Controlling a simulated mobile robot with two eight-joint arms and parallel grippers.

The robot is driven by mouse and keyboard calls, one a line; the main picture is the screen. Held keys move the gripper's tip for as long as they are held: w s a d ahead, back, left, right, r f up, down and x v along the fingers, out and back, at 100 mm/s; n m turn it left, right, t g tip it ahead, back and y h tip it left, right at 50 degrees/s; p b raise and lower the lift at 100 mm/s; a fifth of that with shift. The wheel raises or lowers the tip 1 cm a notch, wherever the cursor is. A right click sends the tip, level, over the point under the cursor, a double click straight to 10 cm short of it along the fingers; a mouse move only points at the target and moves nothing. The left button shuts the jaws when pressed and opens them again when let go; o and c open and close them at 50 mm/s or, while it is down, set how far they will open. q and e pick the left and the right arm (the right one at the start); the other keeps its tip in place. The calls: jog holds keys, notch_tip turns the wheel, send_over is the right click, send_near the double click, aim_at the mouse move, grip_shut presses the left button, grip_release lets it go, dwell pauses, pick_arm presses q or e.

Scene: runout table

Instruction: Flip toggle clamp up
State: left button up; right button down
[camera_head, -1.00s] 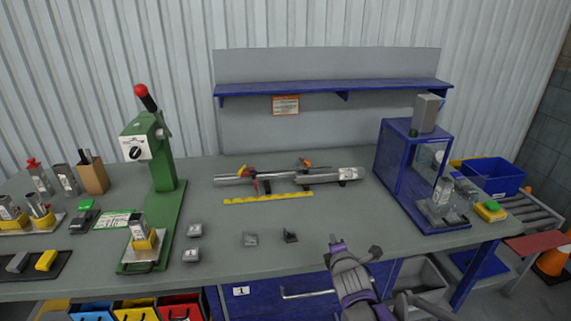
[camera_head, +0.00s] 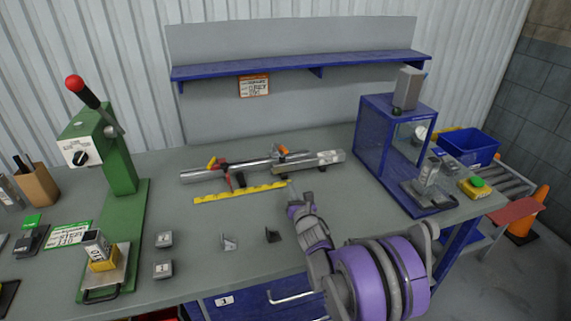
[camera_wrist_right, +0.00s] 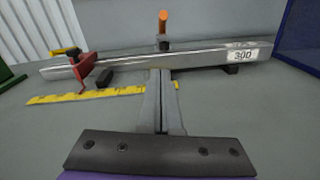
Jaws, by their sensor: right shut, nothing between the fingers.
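What looks like the toggle clamp has an orange handle (camera_head: 281,150) and stands at the metal bar (camera_head: 318,158) on the table. In the right wrist view its orange handle (camera_wrist_right: 163,20) stands upright behind the bar (camera_wrist_right: 200,58), straight beyond the fingertips. My right gripper (camera_head: 291,187) is shut and empty, in front of the bar and near the right end of the yellow ruler. In the wrist view its fingers (camera_wrist_right: 161,75) overlap the bar's front edge; I cannot tell whether they touch it. My left gripper is not in view.
A yellow ruler (camera_head: 238,193) lies in front. The green press (camera_head: 120,165) stands left, the blue box frame (camera_head: 372,130) right. Small metal brackets (camera_head: 229,242) lie on the front table.

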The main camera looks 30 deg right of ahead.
jog(key=p, duration=0.1)
send_near(281, 147)
jog(key=w+f, duration=0.1)
jog(key=f, duration=0.1)
jog(key=w+f, duration=0.1)
jog(key=f, duration=0.1)
jog(key=w+f, duration=0.1)
jog(key=shift+w+d+f, duration=0.3)
jog(key=shift+w+f, duration=0.1)
jog(key=r, duration=0.2)
jog(key=d+r, duration=0.1)
jog(key=shift+w+r, duration=0.15)
jog(key=shift+r, duration=0.25)
jog(key=shift+a+p, duration=0.1)
jog(key=shift+p, duration=0.2)
